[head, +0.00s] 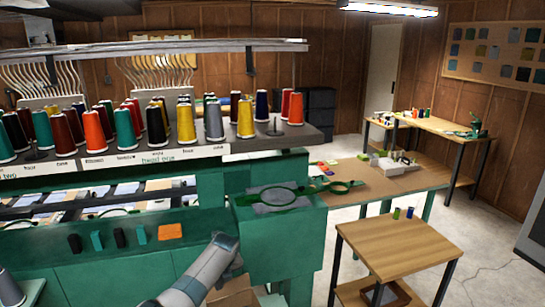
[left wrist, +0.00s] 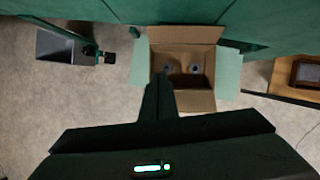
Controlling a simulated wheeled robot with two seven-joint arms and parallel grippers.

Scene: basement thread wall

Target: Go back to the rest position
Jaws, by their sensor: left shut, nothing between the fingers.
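My left arm (head: 205,272) rises from the bottom of the head view in front of the green machine; its fingertips cannot be made out there. In the left wrist view my left gripper (left wrist: 158,82) is shut and empty. It points down over the near side of an open cardboard box (left wrist: 198,100) on the floor, and seems above it. Small round grey things show inside the box, too small to identify. Part of the box also shows in the head view (head: 234,291), partly behind my arm. My right gripper is not in view.
The green machine (head: 120,262) fills the left, with a rack of coloured thread cones (head: 186,123) on top. A small wooden table (head: 400,248) and a brown-topped workbench (head: 395,182) stand to the right. A grey bin (left wrist: 58,48) stands left of the box. Pale floor lies between them.

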